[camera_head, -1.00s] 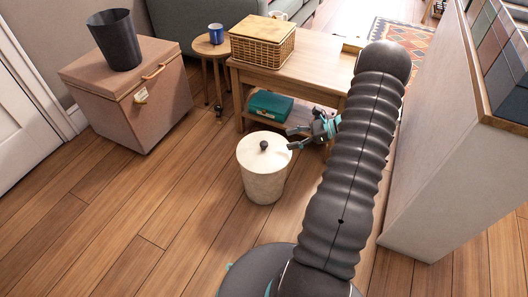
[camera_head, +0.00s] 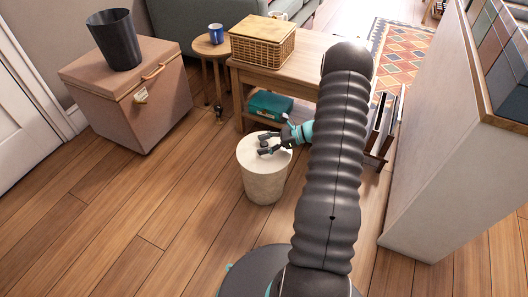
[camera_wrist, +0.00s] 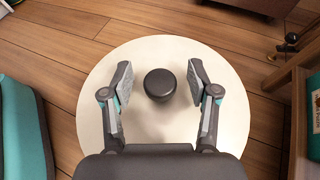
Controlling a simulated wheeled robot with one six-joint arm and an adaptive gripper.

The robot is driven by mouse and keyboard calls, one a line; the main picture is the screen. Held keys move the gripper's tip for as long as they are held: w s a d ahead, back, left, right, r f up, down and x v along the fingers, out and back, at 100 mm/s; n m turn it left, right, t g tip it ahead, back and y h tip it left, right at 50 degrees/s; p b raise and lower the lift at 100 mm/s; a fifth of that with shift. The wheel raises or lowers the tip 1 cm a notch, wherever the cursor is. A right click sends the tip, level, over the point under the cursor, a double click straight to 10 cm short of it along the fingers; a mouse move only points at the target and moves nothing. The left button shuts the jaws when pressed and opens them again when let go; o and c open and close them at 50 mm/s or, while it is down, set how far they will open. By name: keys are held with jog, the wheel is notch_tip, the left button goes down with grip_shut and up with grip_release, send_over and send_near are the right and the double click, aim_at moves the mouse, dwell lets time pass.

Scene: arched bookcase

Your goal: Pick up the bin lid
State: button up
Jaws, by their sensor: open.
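The bin lid (camera_wrist: 165,55) is a round cream disc with a dark round knob (camera_wrist: 160,84) at its centre. It sits on the cream bin (camera_head: 263,186), which stands upright on the floor. My gripper (camera_wrist: 160,77) is open, with one finger on each side of the knob in the wrist view; a gap shows on both sides. In the head view my gripper (camera_head: 265,143) is over the lid and hides the knob and part of the top.
A wooden table (camera_head: 310,62) with a wicker basket (camera_head: 262,48) on top and a teal box (camera_head: 271,105) on its lower shelf stands close behind the bin. A pinkish chest (camera_head: 130,100) stands at the left. The floor left of the bin is clear.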

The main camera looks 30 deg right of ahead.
grip_shut()
jog(key=shift+r, duration=0.1)
